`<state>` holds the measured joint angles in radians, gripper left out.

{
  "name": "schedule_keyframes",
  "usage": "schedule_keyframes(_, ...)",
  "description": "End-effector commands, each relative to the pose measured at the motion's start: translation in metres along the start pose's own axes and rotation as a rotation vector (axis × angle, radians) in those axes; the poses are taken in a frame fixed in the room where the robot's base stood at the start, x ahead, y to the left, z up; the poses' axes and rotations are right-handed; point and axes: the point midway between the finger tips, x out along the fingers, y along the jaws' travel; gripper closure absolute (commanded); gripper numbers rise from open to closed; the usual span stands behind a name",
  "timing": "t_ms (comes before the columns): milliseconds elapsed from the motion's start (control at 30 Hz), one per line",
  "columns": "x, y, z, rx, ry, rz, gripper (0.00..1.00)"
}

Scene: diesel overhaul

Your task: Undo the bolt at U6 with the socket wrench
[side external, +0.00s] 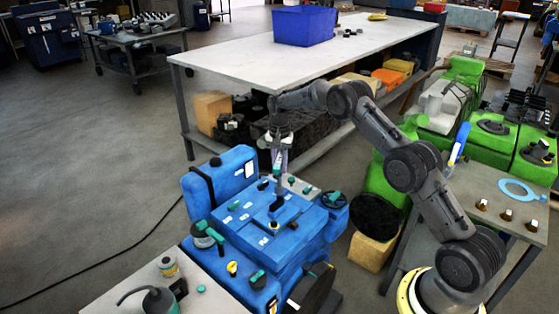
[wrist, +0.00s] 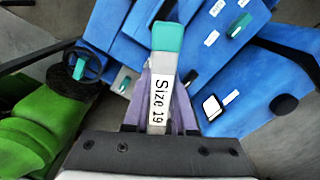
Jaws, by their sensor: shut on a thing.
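My gripper (side external: 279,158) is shut on the socket wrench (side external: 278,184), which hangs down above the blue engine (side external: 232,224). In the wrist view the wrench (wrist: 166,42) has a teal end and a grey shaft with a white "Size 19" label, between the purple fingers of my gripper (wrist: 161,104). In the side view its lower end is over or at the engine's top near the middle; I cannot tell whether it touches a bolt. Several teal pieces with small white labels sit on the engine top, one (wrist: 237,31) in the wrist view. U6 is not legible.
A green engine (side external: 492,138) stands at the right. A grey table (side external: 508,195) beside my base holds a light-blue ring (side external: 517,190) and several small knobs. A long workbench (side external: 240,58) with a blue bin (side external: 304,25) is behind. A kettle-like can (side external: 160,300) stands at the front.

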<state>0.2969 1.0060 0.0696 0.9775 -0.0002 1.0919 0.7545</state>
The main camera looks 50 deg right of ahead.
Motion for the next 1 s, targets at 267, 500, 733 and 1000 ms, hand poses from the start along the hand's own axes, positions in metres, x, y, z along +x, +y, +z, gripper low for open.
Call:
schedule_keyframes(267,0.010,-0.001,-0.001,-0.003,0.005,-0.005,1.00)
schedule_keyframes(500,0.010,-0.001,-0.001,-0.004,0.005,-0.005,1.00)
schedule_keyframes(733,0.017,-0.001,-0.001,-0.004,0.004,-0.004,1.00)
schedule_keyframes(1000,0.030,-0.001,-0.001,-0.004,0.004,-0.004,1.00)
